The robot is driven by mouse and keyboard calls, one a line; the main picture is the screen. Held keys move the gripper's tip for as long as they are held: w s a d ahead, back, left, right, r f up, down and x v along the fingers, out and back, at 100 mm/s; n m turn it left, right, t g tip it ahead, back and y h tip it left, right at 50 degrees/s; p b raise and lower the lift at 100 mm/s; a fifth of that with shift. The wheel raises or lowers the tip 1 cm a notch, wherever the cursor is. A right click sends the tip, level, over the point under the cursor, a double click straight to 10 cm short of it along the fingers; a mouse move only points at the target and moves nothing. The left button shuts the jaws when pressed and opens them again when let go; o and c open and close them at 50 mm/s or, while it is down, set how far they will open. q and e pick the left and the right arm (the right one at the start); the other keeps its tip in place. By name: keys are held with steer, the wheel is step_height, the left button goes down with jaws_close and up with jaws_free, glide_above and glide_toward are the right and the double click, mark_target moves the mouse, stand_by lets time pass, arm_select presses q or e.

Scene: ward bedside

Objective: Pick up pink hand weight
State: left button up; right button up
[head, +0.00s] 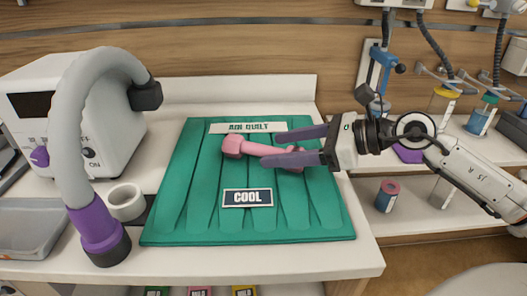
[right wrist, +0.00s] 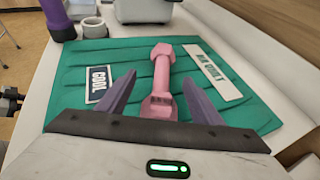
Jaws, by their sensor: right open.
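The pink hand weight (head: 247,147) lies on the green quilted mat (head: 180,220), its bar running left to right in the head view. My right gripper (head: 275,150) comes in from the right, open, with one dark finger on each side of the weight's right part. In the right wrist view the weight (right wrist: 162,75) runs away from me between the two spread fingers (right wrist: 158,95), its near head close to the palm. I cannot tell whether the fingers touch it. My left gripper is not in view.
A white device (head: 100,120) with a grey hose (head: 68,140) and purple nozzle (head: 97,230) stands left of the mat. A white ring (head: 126,203) sits beside them. A grey tray (head: 30,232) is at far left. A shelf with bottles (head: 388,196) is at right.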

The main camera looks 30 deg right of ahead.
mark_target(263, 150)
steer(key=x, duration=0.3)
steer(key=shift+w+d, duration=0.1)
steer(key=shift+d, duration=0.1)
steer(key=shift+x, duration=1.05)
steer(key=shift+f, duration=0.1)
steer(key=shift+c, duration=0.3)
steer(key=c, duration=1.4)
jaws_close()
